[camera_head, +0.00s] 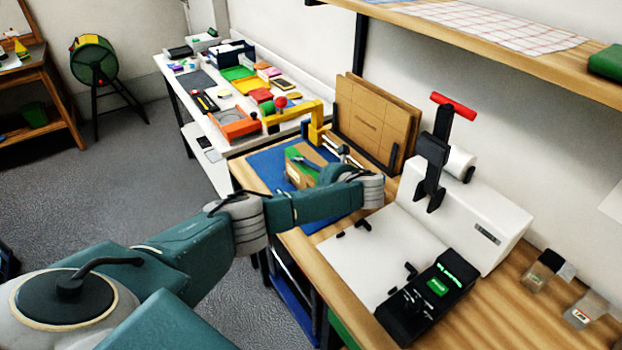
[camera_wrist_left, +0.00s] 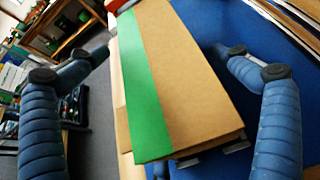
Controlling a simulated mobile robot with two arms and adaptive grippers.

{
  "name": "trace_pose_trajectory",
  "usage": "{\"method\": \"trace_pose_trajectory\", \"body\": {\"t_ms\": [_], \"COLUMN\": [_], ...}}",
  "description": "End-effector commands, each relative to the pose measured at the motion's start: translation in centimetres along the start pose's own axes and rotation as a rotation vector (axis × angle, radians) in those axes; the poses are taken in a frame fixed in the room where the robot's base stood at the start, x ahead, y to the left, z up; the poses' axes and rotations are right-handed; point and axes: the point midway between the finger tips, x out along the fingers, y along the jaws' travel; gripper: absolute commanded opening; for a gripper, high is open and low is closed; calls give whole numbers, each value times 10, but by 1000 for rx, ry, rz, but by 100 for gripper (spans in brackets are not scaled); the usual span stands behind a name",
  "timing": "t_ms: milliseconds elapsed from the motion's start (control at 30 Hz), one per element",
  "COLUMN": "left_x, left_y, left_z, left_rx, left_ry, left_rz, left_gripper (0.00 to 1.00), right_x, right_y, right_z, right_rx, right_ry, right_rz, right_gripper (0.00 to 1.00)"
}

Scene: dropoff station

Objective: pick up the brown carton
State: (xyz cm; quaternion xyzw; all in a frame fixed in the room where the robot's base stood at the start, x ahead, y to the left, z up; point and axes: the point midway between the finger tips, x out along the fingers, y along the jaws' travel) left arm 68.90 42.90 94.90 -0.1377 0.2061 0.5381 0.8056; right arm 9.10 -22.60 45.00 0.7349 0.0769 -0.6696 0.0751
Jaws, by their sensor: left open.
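The brown carton (camera_head: 293,175) with a green stripe sits on a blue mat (camera_head: 266,166) on the wooden bench. My left gripper (camera_head: 309,163) is over it and partly hides it in the head view. In the left wrist view the carton (camera_wrist_left: 195,75) fills the middle. My left gripper (camera_wrist_left: 158,58) is open there, with one blue finger on each side of the carton. Gaps show between both fingers and the carton, so it is not clamped. My right gripper is not in view.
Flat brown cardboard sheets (camera_head: 368,125) stand in a rack behind the carton. A yellow-handled tool (camera_head: 295,114) is close by. A white machine (camera_head: 465,225) and a black device (camera_head: 425,300) stand to the right. A wooden shelf (camera_head: 480,55) hangs above.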

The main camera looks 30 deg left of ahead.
Motion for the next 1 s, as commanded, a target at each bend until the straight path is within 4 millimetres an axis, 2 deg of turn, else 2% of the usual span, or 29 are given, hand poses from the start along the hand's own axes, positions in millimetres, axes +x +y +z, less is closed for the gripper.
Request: {"method": "trace_pose_trajectory", "body": {"t_ms": [33, 67, 200, 300, 733, 867, 1000], "left_x": [0, 0, 0, 0, -1, -6, -17], "left_y": [0, 0, 0, 0, 0, 0, 0], "left_z": [0, 0, 0, 0, 4, 14, 33], "left_rx": [0, 0, 0, 0, -1, -3, -5], "left_ry": [0, 0, 0, 0, -2, -3, -3], "left_rz": [0, 0, 0, 0, 1, 0, -1], "left_gripper": [100, 96, 68, 51, 51, 51, 50], "right_x": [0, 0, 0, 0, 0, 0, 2], "right_y": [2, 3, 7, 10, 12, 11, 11], "right_z": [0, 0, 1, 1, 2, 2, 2], "right_rx": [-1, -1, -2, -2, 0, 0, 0], "right_ry": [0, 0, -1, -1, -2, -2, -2], "right_rz": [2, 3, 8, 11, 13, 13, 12], "right_gripper": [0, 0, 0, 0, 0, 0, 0]}}
